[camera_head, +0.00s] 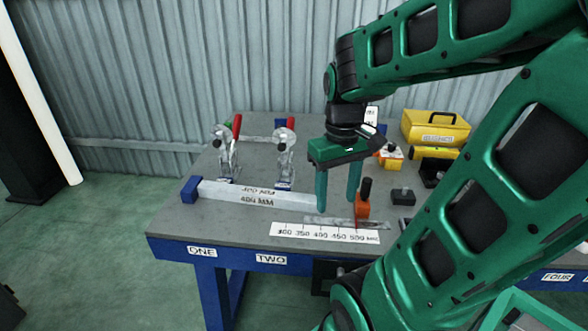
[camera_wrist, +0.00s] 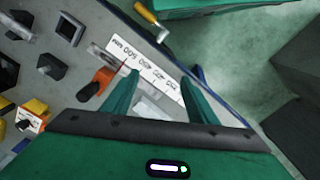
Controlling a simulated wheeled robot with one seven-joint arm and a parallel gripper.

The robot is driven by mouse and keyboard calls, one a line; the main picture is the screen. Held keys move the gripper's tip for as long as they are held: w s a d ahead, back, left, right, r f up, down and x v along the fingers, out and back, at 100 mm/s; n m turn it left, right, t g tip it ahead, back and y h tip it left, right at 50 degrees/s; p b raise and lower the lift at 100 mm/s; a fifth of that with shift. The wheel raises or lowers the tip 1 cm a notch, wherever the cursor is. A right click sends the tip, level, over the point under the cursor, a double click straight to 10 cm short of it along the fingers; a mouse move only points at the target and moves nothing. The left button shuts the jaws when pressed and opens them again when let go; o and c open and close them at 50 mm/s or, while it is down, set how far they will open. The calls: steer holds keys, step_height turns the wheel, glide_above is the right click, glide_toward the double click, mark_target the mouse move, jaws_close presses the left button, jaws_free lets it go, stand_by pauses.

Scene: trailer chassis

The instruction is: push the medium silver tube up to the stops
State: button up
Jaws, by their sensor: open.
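A long pale silver tube (camera_head: 235,188) lies on the grey bench, running from a blue end block (camera_head: 190,190) at left to near my gripper; "400 MM" shows along its front. My gripper (camera_head: 338,203) points down just past its right end, fingers apart. In the wrist view my gripper (camera_wrist: 160,77) is open, with a pale piece (camera_wrist: 152,108) partly visible between the fingers. I cannot tell whether the fingers touch the tube. Two toggle clamps with red handles, the left clamp (camera_head: 226,155) and right clamp (camera_head: 285,155), stand behind the tube.
A white ruler strip (camera_head: 325,233) lies at the front edge, with a thin silver strip behind it and an orange block with black knob (camera_head: 362,206) at its right. A black block (camera_head: 403,196) and yellow toolbox (camera_head: 436,128) stand further right. The front left of the bench is clear.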

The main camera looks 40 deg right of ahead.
steer(key=w+d+n, duration=0.2)
steer(key=w+n, duration=0.3)
steer(key=w, duration=0.3)
steer(key=n, duration=0.6)
glide_above(296, 196)
step_height(296, 196, down, 5)
steer(key=shift+s+f, duration=0.1)
steer(key=shift+s, duration=0.05)
step_height(296, 196, down, 10)
steer(key=shift+r, duration=0.2)
steer(key=shift+c, duration=0.3)
jaws_close()
steer(key=shift+n, duration=0.4)
